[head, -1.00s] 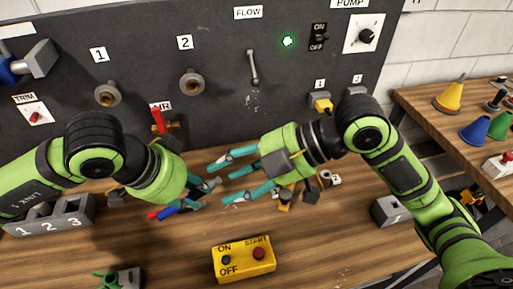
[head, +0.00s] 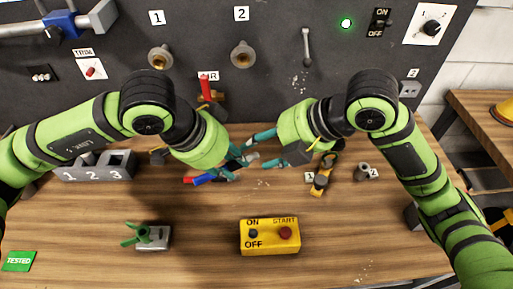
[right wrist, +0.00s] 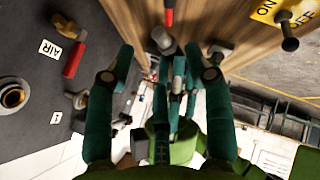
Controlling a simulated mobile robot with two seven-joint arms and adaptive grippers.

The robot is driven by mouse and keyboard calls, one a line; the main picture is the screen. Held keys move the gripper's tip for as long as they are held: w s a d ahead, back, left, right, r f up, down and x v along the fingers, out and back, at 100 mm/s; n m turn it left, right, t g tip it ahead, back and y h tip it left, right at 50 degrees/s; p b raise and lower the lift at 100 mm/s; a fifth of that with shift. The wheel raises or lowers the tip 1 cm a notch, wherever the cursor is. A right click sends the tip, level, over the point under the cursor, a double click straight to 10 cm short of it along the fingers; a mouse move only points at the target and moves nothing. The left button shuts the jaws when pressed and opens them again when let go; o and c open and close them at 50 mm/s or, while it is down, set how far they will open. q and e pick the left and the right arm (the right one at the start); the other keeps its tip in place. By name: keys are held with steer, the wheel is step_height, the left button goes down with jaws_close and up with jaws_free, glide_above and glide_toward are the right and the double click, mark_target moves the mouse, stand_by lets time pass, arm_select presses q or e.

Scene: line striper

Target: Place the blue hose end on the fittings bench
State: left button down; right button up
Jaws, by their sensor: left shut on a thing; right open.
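A blue piece (head: 206,179) with a red part at its left end lies at the fingertips of my left gripper (head: 238,167), low over the workbench in the head view. It looks like the blue hose end; the fingers partly hide it. My left gripper is shut on it. My right gripper (head: 262,150) is open, with its fingers pointing left, close to the left fingertips. In the right wrist view its teal fingers (right wrist: 165,65) are spread. A wooden side bench (head: 465,125) shows at the right edge; I cannot tell if it is the fittings bench.
A yellow ON/OFF box (head: 270,236) stands at the front of the workbench (head: 340,235). A grey numbered block (head: 98,166) is at left, a green-handled part (head: 150,237) in front. The dark panel (head: 120,55) closes off the back.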

steer(key=x, duration=0.3)
jaws_close()
arm_select(q)
steer(key=c, duration=0.9)
jaws_free()
steer(key=shift+r, duration=0.1)
